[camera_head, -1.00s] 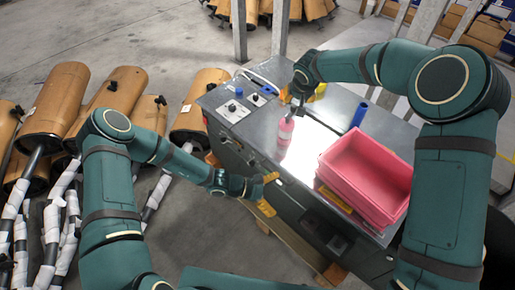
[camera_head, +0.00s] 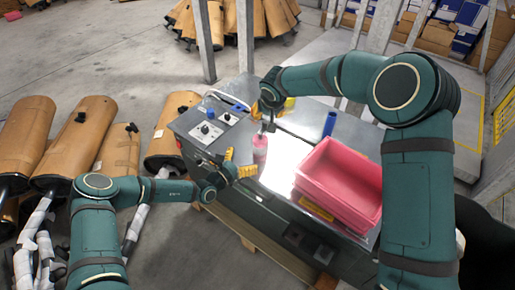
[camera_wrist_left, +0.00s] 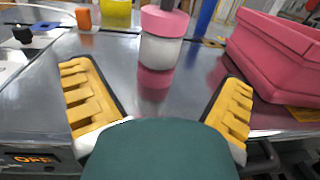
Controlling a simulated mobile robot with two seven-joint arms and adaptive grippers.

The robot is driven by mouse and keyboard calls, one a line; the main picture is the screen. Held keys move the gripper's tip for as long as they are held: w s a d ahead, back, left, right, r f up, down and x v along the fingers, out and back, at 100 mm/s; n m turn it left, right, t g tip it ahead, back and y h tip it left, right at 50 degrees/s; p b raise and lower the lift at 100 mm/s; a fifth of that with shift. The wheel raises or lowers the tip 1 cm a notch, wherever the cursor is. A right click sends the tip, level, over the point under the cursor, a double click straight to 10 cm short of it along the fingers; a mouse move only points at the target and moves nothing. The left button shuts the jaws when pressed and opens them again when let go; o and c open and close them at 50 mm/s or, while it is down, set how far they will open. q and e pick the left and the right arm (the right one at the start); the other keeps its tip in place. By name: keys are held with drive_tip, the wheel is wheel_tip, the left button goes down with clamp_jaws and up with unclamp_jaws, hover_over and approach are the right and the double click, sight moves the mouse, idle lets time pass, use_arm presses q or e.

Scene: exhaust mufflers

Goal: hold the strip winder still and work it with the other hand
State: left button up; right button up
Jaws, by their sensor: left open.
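A pink and white cylinder (camera_head: 260,150), which I take to be the strip winder, stands upright on the grey metal bench top (camera_head: 284,152). It also shows in the left wrist view (camera_wrist_left: 162,48), with a grey shaft rising from its top. My left gripper (camera_head: 240,164) is open, its yellow fingers at the bench's near edge and pointing towards the cylinder. In the left wrist view the cylinder lies beyond and between the fingertips, apart from both. My right gripper (camera_head: 267,120) is above the cylinder at its top; its fingers are too small and dark to read.
Pink stacked bins (camera_head: 338,185) stand on the bench right of the cylinder. A blue cylinder (camera_head: 329,123) stands behind them. A control panel with knobs (camera_head: 207,129) is at the bench's left. Brown wrapped mufflers (camera_head: 83,143) lie on the left.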

sight(255, 150)
use_arm(q)
drive_tip(key=x, duration=0.8)
drive_tip(key=shift+d, duration=0.1)
drive_tip(key=shift+c, duration=0.2)
drive_tip(key=c, duration=1.3)
